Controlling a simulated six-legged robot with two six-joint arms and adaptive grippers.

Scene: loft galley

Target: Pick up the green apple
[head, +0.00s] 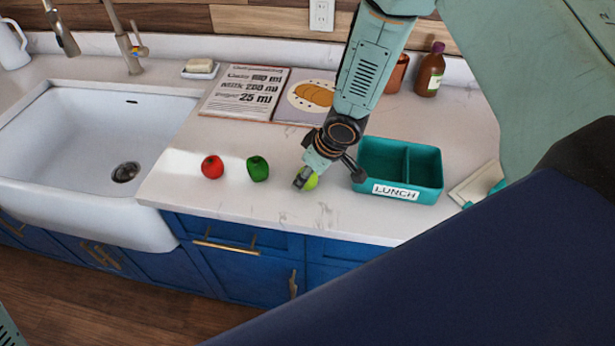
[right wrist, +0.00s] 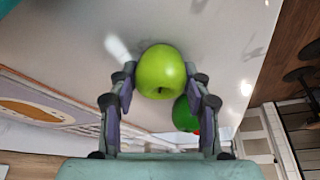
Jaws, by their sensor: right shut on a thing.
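The green apple (right wrist: 161,72) is bright yellow-green and sits between the two fingers of my right gripper (right wrist: 160,85), which is shut on it. In the head view the green apple (head: 311,181) shows only partly behind the right gripper (head: 304,175), just left of the lunch box. I cannot tell whether it touches the counter. My left gripper is not in view.
A dark green pepper (head: 257,168) and a red fruit or vegetable (head: 212,167) lie to the left on the counter. The teal lunch box (head: 425,195) is close on the right. A recipe book (head: 215,105), sink (head: 60,130) and brown bottle (head: 429,72) stand around.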

